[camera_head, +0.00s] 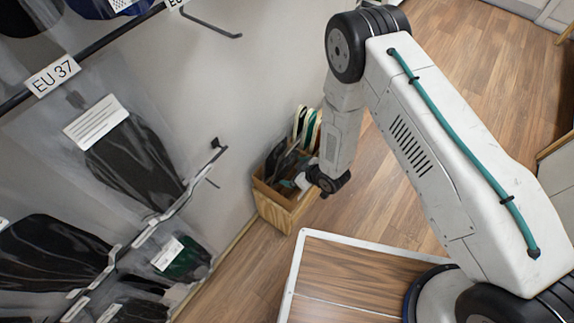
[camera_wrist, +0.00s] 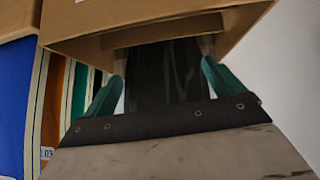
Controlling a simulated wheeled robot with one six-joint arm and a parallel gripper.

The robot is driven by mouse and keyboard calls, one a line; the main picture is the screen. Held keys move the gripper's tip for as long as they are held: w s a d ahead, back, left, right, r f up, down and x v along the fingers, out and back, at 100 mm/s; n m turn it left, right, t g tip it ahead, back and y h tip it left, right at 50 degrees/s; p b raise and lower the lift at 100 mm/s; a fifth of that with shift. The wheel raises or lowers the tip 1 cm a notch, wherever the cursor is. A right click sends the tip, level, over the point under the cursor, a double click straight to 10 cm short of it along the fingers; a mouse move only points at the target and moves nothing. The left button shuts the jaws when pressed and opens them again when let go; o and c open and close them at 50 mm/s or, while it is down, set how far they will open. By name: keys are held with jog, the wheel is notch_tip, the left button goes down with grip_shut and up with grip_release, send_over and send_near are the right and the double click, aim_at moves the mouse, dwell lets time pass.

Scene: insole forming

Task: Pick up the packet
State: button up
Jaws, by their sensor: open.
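Clear packets with dark insoles and white labels hang on the wall rack at left in the head view; one large packet (camera_head: 135,155) hangs below the EU 37 sign, and a smaller packet (camera_head: 182,258) with a green insole hangs lower. In the wrist view my gripper (camera_wrist: 163,72) has its two teal fingers spread apart. A dark, flat thing (camera_wrist: 165,80) shows between them, under a brown box-like edge; I cannot tell whether it is a packet or whether the fingers touch it. In the head view my wrist is over the wooden crate, and the fingers are mostly hidden.
The wooden crate (camera_head: 284,212) stands on the floor against the wall, holding several insoles and dark pieces. A wood-topped platform (camera_head: 345,262) with a pale rim is in front. Coloured upright sheets (camera_wrist: 50,100) stand left in the wrist view. Floor at right is clear.

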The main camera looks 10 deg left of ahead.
aim_at(289, 170)
jog(key=shift+x, duration=1.5)
jog(key=c, duration=1.2)
jog(key=shift+o, duration=0.2)
